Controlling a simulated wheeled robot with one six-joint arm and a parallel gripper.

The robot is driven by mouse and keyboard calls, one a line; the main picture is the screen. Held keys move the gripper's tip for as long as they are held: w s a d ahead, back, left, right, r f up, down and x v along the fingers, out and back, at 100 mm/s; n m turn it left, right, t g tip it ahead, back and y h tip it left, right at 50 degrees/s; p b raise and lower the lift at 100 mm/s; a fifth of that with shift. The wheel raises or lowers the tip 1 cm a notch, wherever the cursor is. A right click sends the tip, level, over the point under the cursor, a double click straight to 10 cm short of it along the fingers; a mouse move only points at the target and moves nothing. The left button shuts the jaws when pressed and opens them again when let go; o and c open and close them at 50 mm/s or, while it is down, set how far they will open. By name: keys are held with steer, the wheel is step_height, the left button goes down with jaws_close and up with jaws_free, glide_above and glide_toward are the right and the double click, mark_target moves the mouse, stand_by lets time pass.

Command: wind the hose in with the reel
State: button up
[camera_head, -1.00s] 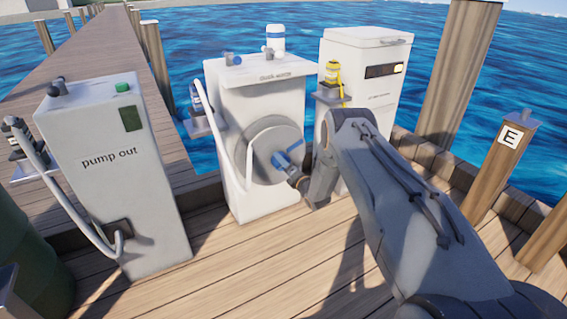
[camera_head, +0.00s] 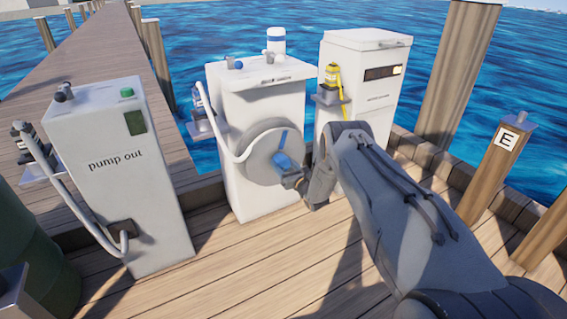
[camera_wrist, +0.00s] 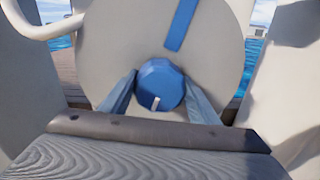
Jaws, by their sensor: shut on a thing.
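The hose reel (camera_head: 262,152) is a grey disc on the front of the middle white cabinet. A blue stripe shows on its face, and a blue knob (camera_head: 283,160) stands out from it. My gripper (camera_head: 290,170) is at the reel and shut on the knob. In the wrist view my gripper (camera_wrist: 158,98) has one finger on each side of the blue knob (camera_wrist: 160,84), in front of the reel (camera_wrist: 215,40). The white hose (camera_head: 217,130) runs from the cabinet's upper left side down to the reel. My fingertips are partly hidden in the head view.
The pump out cabinet (camera_head: 120,185) stands at left with its own hose. A white cabinet with a yellow nozzle (camera_head: 331,77) stands at right. A wooden post marked E (camera_head: 498,155) is further right. Open deck (camera_head: 255,270) lies in front.

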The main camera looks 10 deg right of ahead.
steer(key=shift+d+n+p, duration=0.1)
steer(key=shift+n+p, duration=0.65)
steer(key=shift+n, duration=0.05)
steer(key=shift+f, duration=0.1)
steer(key=o, duration=1)
steer(key=shift+c, duration=0.2)
steer(key=shift+o, duration=0.5)
steer(key=shift+s, duration=0.1)
